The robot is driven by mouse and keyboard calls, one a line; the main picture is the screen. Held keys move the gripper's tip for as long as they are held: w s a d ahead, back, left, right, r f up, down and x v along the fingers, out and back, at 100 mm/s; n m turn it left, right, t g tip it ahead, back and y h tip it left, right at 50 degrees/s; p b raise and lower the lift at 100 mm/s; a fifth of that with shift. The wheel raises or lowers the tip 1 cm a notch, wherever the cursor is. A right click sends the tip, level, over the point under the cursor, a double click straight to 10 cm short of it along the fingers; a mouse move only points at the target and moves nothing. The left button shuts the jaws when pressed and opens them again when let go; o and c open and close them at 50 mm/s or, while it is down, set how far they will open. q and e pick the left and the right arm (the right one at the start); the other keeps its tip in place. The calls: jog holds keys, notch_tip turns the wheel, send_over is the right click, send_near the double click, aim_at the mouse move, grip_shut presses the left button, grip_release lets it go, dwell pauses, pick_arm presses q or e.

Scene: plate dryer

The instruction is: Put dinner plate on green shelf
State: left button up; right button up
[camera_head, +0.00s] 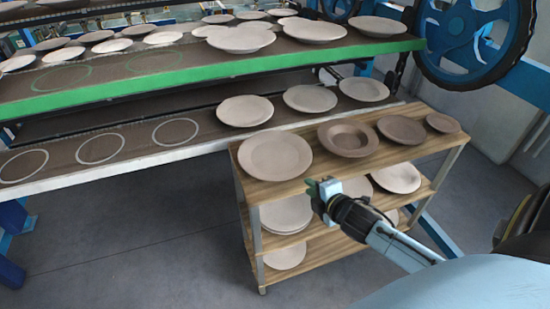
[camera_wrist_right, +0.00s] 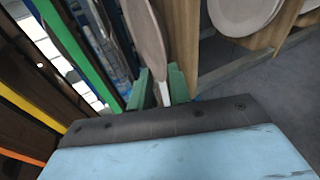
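The dinner plate (camera_head: 275,155), a large beige-grey plate, lies flat on the left end of the wooden cart's top (camera_head: 305,180). The green shelf (camera_head: 200,76) is the upper rack level with a green front edge, at the upper left. My right gripper (camera_head: 322,188) is at the cart's front edge, just right of and below the plate. My left gripper is out of view.
Other plates and a bowl (camera_head: 348,138) share the cart top; more plates stand on its lower shelves. The green shelf has empty marked circles (camera_head: 62,78) at its front left and several plates behind. A lower white-edged shelf (camera_head: 120,158) runs beneath. A blue wheel (camera_head: 470,40) stands right.

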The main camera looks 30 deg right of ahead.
aim_at(293, 176)
jog(key=x, duration=0.6)
jog(key=shift+b, duration=0.4)
jog(key=shift+f+b+x, duration=0.15)
jog(key=shift+b+x, duration=0.15)
jog(key=shift+x, duration=1.05)
jog(key=shift+f+b+x, duration=0.1)
jog(key=shift+b+x, duration=0.2)
jog(key=shift+x, duration=1.05)
jog(key=shift+s+a, duration=0.15)
grip_shut()
jog(key=shift+r, duration=0.2)
